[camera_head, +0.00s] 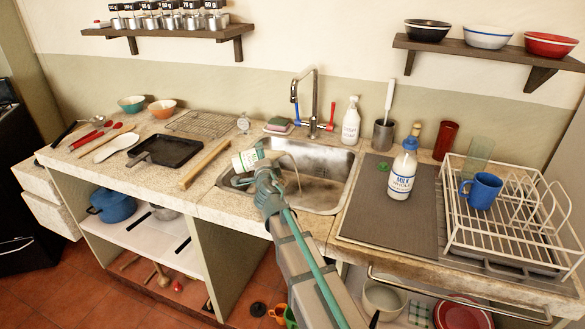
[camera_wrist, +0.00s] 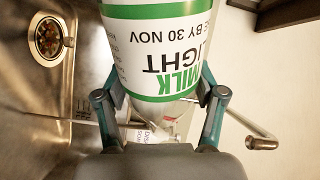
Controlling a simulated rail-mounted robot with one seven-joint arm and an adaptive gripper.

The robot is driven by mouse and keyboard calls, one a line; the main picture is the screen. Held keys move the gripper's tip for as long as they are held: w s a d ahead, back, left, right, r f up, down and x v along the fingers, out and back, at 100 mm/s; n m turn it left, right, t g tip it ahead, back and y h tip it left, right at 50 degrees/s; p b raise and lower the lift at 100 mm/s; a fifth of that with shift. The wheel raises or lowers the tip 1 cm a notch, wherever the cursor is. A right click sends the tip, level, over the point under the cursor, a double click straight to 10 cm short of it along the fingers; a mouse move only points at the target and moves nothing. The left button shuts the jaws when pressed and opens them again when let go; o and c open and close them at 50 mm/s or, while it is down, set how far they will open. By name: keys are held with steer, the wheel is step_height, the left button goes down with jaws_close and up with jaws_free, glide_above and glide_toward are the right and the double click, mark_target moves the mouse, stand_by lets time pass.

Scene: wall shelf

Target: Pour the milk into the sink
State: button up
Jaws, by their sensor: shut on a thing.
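My gripper (camera_head: 264,178) is shut on a milk bottle with a green-and-white label (camera_head: 245,160), holding it tipped on its side over the left part of the metal sink (camera_head: 325,172). In the wrist view my gripper (camera_wrist: 160,108) has one finger on each side of this green-label milk bottle (camera_wrist: 155,50), whose label reads upside down. The sink basin with its drain (camera_wrist: 48,38) is at the left there. A pale curved streak shows beside the bottle in the head view; I cannot tell whether it is milk. A second milk bottle, blue-labelled (camera_head: 402,172), stands upright on the grey mat.
The faucet (camera_head: 314,100) rises behind the sink. A soap bottle (camera_head: 350,120) and utensil holder (camera_head: 383,135) stand at the back. The white dish rack (camera_head: 470,235) with a blue mug (camera_head: 481,190) is at right. A dark tray (camera_head: 170,150) and wooden bar (camera_head: 205,163) lie at left.

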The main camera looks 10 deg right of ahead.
steer(key=shift+d+m+p, duration=0.3)
steer(key=shift+p, duration=0.05)
stand_by(0.8)
steer(key=shift+d+f+m+b, duration=0.1)
steer(key=shift+f+m+b, duration=0.15)
steer(key=shift+m+b, duration=0.85)
stand_by(2.2)
steer(key=shift+d+r+m+b, duration=0.2)
steer(key=shift+r+m+b, duration=0.5)
steer(key=shift+b, duration=0.45)
stand_by(2.4)
